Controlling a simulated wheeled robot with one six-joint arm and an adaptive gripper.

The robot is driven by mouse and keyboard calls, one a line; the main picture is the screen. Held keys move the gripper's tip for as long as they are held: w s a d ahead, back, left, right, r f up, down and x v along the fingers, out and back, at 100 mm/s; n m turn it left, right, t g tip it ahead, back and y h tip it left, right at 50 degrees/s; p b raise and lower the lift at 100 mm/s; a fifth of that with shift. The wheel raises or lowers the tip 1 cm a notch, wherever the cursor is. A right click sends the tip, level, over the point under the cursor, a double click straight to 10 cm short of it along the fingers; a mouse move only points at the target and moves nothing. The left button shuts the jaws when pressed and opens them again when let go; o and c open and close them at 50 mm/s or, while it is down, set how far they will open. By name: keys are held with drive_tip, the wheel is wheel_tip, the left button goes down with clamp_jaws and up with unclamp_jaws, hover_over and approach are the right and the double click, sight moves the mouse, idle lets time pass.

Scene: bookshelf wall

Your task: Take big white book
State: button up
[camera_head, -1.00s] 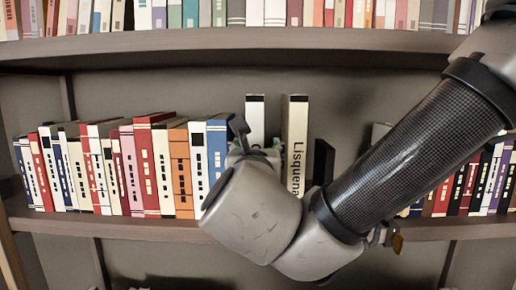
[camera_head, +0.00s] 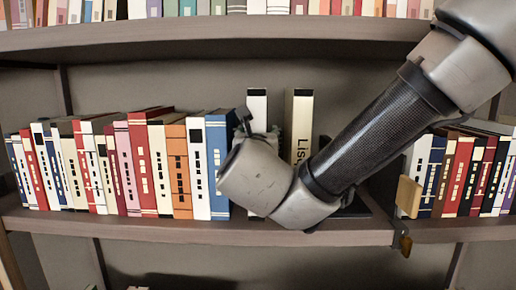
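A tall white book (camera_head: 301,108) with a black top band and dark spine letters, partly readable as "Lisq", stands upright on the middle shelf. Another tall white book (camera_head: 257,103) with a black top band stands just left of it. My arm's wrist hides the lower parts of both. My gripper (camera_head: 243,121) is mostly hidden behind my wrist; only bits of it show between the blue book and the left white book. I cannot tell whether its fingers touch a book.
A row of books ending in a blue book (camera_head: 218,165) stands close on the left. More books (camera_head: 463,175) stand on the right, by a small wooden block (camera_head: 408,196). The upper shelf (camera_head: 200,36) runs above. Open space lies above the middle row.

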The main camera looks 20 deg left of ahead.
clamp_jaws()
drive_tip(key=shift+r, duration=0.15)
drive_tip(key=shift+r, duration=0.15)
